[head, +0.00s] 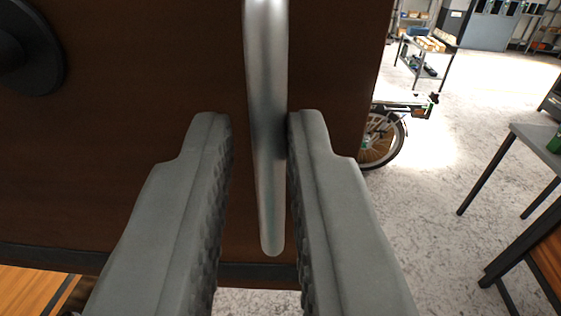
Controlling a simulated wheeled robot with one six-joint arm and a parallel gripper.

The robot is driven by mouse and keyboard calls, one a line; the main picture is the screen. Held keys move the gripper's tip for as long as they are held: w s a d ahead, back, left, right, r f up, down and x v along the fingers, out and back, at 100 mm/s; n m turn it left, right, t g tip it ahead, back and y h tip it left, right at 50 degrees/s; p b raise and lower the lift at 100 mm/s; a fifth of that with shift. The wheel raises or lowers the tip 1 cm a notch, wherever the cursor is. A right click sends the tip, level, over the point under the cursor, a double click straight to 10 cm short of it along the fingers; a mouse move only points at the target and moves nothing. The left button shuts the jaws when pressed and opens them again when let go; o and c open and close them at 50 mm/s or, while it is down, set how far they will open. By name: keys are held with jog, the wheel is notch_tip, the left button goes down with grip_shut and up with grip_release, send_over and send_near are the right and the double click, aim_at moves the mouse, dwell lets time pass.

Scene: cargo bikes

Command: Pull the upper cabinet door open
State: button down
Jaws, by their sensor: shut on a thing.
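The cabinet door (140,100) is a dark brown panel that fills the upper left of the head view. A silver vertical bar handle (267,110) stands on it near its right edge. My gripper (260,135) has its two grey fingers on either side of the bar's lower part and is shut on it. The right finger meets the bar; a narrow gap shows beside the left finger. The bar's lower end hangs free between the fingers. The hinge side and the cabinet's inside are out of view.
A round black part (30,50) is at the door's left. Pale floor (420,230) lies open to the right. A dark table (535,150) stands at right, a bike wheel (382,140) shows behind the door, and a shelf table (428,50) is farther back.

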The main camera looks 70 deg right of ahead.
jog(key=shift+s+a+r, duration=0.15)
jog(key=shift+s+a, duration=0.05)
jog(key=shift+a, duration=0.7)
jog(key=c, duration=1.5)
grip_release()
jog(key=shift+w, duration=0.35)
jog(key=shift+s, duration=0.1)
jog(key=v, duration=1.7)
jog(key=shift+a, duration=0.3)
